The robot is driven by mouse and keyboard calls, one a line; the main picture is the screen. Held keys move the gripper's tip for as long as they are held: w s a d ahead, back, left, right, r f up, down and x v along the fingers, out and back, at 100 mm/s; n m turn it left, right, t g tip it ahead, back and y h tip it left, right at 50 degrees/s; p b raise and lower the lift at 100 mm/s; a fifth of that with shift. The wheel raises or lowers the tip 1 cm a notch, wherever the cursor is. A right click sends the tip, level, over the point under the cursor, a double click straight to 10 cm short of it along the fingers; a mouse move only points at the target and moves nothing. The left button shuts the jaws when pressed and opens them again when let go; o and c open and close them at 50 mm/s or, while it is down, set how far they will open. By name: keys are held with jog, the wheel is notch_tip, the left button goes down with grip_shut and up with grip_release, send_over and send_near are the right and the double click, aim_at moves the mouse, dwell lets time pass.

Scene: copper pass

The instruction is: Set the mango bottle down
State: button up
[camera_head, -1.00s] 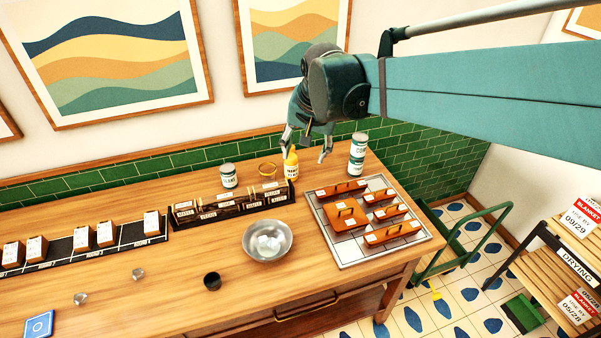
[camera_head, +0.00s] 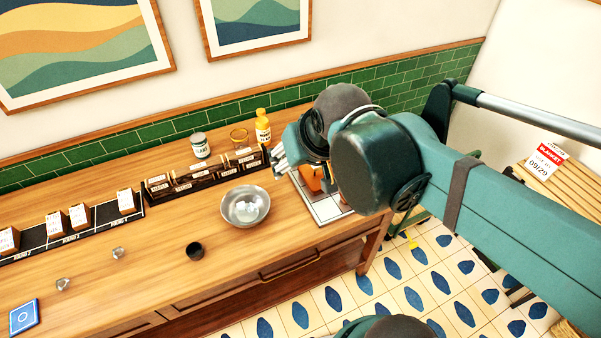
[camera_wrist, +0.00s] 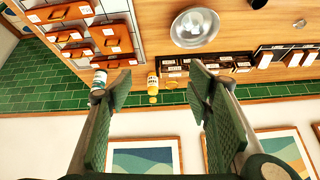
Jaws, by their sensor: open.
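The yellow mango bottle (camera_head: 262,127) stands upright at the back of the wooden counter, close to the green tiled wall. It also shows in the wrist view (camera_wrist: 153,86), between my fingers in the picture but at a distance beyond them. My gripper (camera_head: 279,165) is open and empty, in front of the bottle and apart from it. In the wrist view both finger pads are spread wide.
A dark rack (camera_head: 205,174) and a metal bowl (camera_head: 245,205) lie nearer. A tray with orange-brown handled blocks (camera_wrist: 108,35) is partly hidden by my arm. A second can (camera_wrist: 99,78) stands nearby.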

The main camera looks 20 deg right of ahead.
jog(key=shift+s+a+f+n+t, duration=0.1)
jog(key=shift+s+f+n, duration=0.15)
jog(key=shift+s, duration=0.25)
jog(key=shift+s+d+f+n+t, duration=0.15)
jog(key=shift+s+f, duration=0.15)
jog(key=shift+s, duration=0.2)
jog(key=shift+s+a+f+n+t, duration=0.1)
jog(key=shift+s+a+f+n, duration=0.15)
jog(key=shift+s, duration=0.25)
